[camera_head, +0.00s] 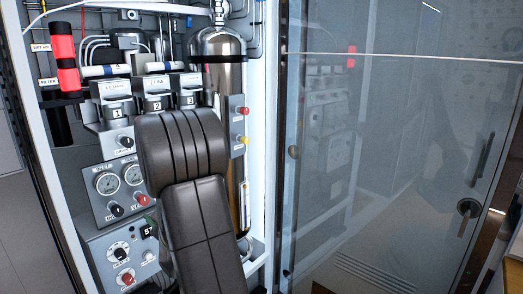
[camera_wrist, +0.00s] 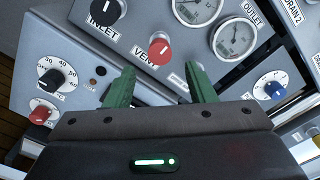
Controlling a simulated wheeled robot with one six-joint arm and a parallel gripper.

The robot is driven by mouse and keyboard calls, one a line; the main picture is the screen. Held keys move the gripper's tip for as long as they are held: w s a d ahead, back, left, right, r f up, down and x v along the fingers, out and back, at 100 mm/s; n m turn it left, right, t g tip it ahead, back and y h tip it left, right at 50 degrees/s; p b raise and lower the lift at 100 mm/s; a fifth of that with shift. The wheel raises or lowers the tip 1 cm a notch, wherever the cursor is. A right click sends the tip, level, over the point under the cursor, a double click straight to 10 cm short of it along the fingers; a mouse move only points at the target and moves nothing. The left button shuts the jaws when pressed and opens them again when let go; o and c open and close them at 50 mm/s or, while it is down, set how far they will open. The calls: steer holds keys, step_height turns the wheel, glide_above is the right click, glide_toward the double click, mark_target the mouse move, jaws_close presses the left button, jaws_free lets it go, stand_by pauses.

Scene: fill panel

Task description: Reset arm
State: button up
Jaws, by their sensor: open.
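My gripper (camera_wrist: 160,85) shows in the wrist view as two green fingers set wide apart, with nothing between them. It faces the fill panel (camera_wrist: 75,50), which appears tilted in this view. The red VENT knob (camera_wrist: 160,50) lies beyond the gap between the fingers, and the black INLET knob (camera_wrist: 105,12) is up and left of it. Whether the fingers touch the panel cannot be told. In the head view my dark arm reaches across the middle of the panel (camera_head: 88,215) and hides most of the gripper.
Two gauges (camera_head: 107,183) (camera_head: 133,174) sit left of my arm. A metal cylinder (camera_head: 222,48) stands behind it. A glass door (camera_head: 390,150) with a handle (camera_head: 468,212) fills the right side. The wrist view also shows a blue knob (camera_wrist: 270,90) and a black dial (camera_wrist: 57,78).

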mark_target(146, 200)
steer(key=x, duration=0.5)
steer(key=shift+w+a, duration=0.15)
steer(key=shift+a, duration=0.05)
steer(key=shift+w+a+f+n, duration=0.1)
steer(key=shift+w+n, duration=0.05)
steer(key=shift+n, duration=0.95)
steer(key=n, duration=0.8)
steer(key=shift+r+n, duration=0.25)
steer(key=shift+n, duration=0.05)
steer(key=n+p, duration=0.2)
steer(key=n, duration=0.3)
steer(key=shift+r, duration=0.15)
steer(key=n+p, duration=0.2)
steer(key=n, duration=0.1)
steer(key=shift+n+p, duration=0.9)
steer(key=shift+n, duration=0.1)
